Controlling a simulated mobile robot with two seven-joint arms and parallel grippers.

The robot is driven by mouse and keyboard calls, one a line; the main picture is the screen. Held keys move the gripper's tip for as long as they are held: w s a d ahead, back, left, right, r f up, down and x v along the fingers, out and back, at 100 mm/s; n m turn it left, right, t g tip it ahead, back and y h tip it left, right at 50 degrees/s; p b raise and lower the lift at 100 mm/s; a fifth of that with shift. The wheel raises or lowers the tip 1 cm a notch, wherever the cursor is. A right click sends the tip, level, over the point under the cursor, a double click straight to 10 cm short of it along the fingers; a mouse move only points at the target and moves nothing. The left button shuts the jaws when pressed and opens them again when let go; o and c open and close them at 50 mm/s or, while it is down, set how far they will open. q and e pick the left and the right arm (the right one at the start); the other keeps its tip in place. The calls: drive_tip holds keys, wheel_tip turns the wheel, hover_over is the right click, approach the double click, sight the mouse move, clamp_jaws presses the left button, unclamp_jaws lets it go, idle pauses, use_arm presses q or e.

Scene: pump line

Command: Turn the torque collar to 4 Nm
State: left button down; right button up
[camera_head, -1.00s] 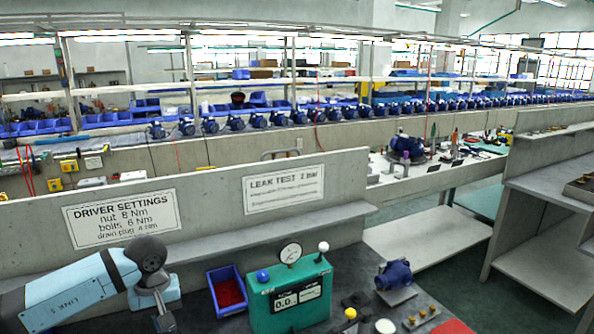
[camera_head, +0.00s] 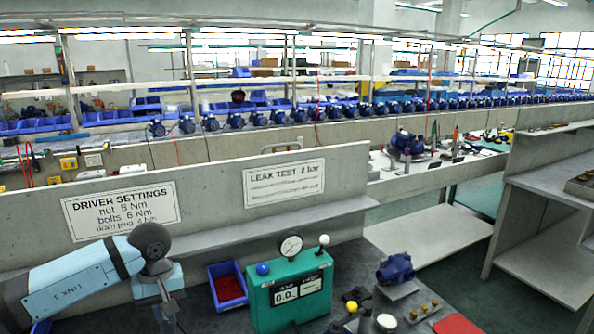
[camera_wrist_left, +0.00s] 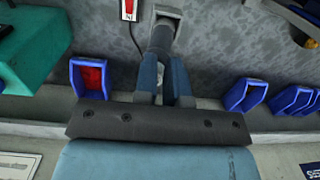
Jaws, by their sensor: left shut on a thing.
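The tool ends in a lighter grey block at the top of that view. It looks like the torque driver, but I cannot make out the collar or any setting on it. In the head view my left gripper (camera_head: 168,310) is at the bottom edge, left of the blue bin, and what it holds is mostly cut off. My right gripper is in neither view.
A blue bin (camera_head: 214,285) with red contents and a green leak tester (camera_head: 290,298) stand to the right of my left arm. A blue pump (camera_head: 396,269) stands farther right. A sign (camera_head: 121,210) lists nut 8, bolts 6 and drain plug 4 Nm.

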use_arm(q)
drive_tip(key=shift+s+d+f, duration=0.2)
drive_tip(key=shift+f, duration=0.4)
wheel_tip(320, 180, up, 6)
drive_tip(key=p, duration=0.2)
drive_tip(key=shift+w+r, duration=0.15)
drive_tip(key=shift+w, duration=0.2)
